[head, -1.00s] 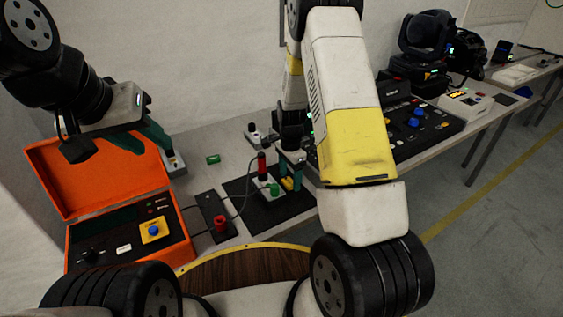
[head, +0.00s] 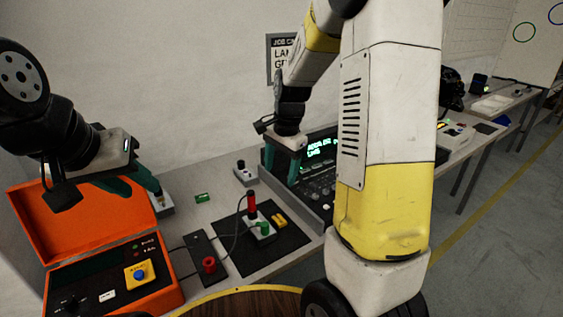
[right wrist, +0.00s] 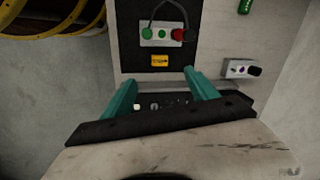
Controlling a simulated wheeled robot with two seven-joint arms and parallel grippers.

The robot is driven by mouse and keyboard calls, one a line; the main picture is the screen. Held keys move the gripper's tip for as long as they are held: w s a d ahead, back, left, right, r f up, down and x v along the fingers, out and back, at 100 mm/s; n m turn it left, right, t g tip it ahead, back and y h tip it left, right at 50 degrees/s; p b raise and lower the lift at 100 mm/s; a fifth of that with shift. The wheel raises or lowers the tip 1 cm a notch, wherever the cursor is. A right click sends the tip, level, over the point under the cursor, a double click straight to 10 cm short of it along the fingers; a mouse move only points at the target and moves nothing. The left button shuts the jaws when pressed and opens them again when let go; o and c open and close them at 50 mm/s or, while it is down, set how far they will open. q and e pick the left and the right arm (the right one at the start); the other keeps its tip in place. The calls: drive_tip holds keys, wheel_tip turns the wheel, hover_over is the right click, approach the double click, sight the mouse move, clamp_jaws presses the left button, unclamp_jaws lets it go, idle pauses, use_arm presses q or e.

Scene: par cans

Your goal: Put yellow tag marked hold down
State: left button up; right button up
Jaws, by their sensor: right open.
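The yellow tag (head: 279,220) lies flat on the black mat (head: 284,242), beside a small grey box (head: 259,228) with a red and a green plug. In the right wrist view the tag (right wrist: 159,61) shows dark marking too small to read. My right gripper (head: 283,167) is open and empty, raised above and behind the mat. In the right wrist view its two teal fingers (right wrist: 162,82) are apart, with the tag beyond the tips and not touched. My left gripper (head: 143,190) has its teal fingers apart by the orange case, near a small grey box (head: 163,204).
An open orange case (head: 85,220) with a blue button stands at left. A black strip with a red socket (head: 209,264) and cables lies beside the mat. A green block (head: 202,198) and a grey switch box (head: 245,173) sit behind. A lit console (head: 322,150) stands right.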

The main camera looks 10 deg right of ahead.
drive_tip(key=s+r+n+t, duration=0.2)
drive_tip(key=s+r+n, duration=0.3)
drive_tip(key=s, duration=0.5)
drive_tip(key=s+a+r+n+t+y, duration=0.1)
drive_tip(key=s+r+n+t, duration=0.2)
drive_tip(key=s+r+n, duration=0.3)
drive_tip(key=s+r, duration=0.3)
drive_tip(key=s, duration=0.1)
drive_tip(key=shift+s+a+r+n, duration=0.25)
drive_tip(key=shift+s+r+n, duration=0.05)
drive_tip(key=shift+r, duration=0.05)
